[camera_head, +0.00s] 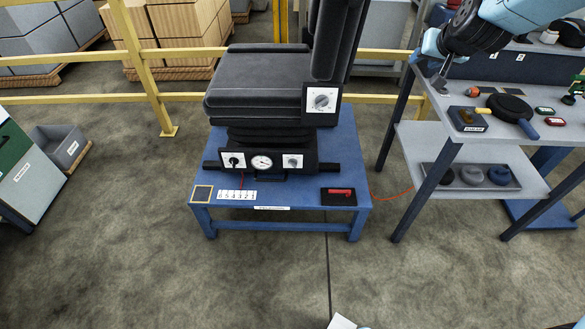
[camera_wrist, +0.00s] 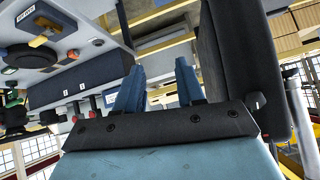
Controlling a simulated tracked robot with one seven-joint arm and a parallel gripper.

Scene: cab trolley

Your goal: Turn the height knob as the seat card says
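A dark seat (camera_head: 255,85) stands on a blue stand. Its side plate carries a round grey knob (camera_head: 322,101). The black panel below the cushion has a black knob (camera_head: 233,161) at left, a white dial gauge (camera_head: 262,162) in the middle and a grey knob (camera_head: 293,161) at right. The labels are too small to tell which is the height knob. A dark yellow-framed card (camera_head: 202,193) lies at the stand's front left; its writing is unreadable. My gripper (camera_head: 440,84) is up at the right, apart from the seat. In the wrist view its blue fingers (camera_wrist: 158,88) are apart and empty.
A numbered strip (camera_head: 237,195) and a red-handled item on a black pad (camera_head: 338,194) lie on the blue stand (camera_head: 280,226). A trolley (camera_head: 473,140) with tools stands at right, under my arm. Yellow rails (camera_head: 150,62) run behind. The floor in front is mostly clear.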

